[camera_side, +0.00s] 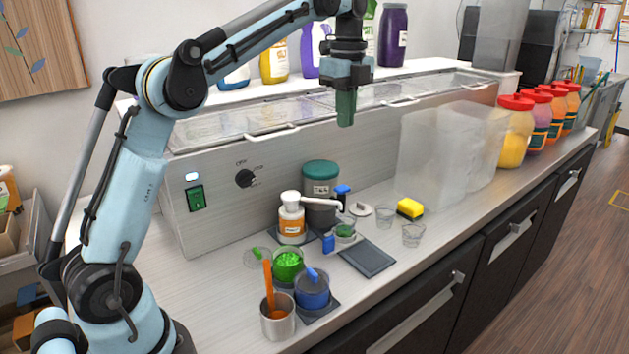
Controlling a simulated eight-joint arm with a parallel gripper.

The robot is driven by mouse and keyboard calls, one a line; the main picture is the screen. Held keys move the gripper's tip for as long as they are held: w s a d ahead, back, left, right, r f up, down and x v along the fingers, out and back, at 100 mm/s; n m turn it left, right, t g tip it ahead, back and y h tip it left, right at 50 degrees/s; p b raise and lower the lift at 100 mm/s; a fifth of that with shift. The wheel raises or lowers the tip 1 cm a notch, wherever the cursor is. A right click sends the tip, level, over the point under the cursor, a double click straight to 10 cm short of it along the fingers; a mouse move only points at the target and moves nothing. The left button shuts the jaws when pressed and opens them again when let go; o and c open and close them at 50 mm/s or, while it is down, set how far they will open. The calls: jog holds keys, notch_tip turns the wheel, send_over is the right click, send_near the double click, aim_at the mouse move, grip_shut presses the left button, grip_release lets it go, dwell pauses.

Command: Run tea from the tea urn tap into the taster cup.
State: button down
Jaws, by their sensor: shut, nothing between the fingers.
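My gripper (345,108) hangs in the air above the counter with its green fingers shut and empty. Two clear empty-looking cups, one behind (386,216) and one in front (412,235), stand farther right. I cannot tell which is the taster cup.
An orange-labelled white pump bottle (292,222) stands left of the canister. A green-filled cup (288,264), a blue pot (312,290) and a metal cup (277,320) crowd the front. A translucent block (445,160) stands behind.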

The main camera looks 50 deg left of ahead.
aim_at(342, 188)
notch_tip(342, 188, down, 14)
jog(key=shift+r, duration=0.1)
dwell(0.6)
jog(key=shift+f, duration=1.2)
dwell(1.4)
dwell(1.5)
notch_tip(342, 188, up, 15)
dwell(0.7)
jog(key=shift+w, duration=0.1)
dwell(1.0)
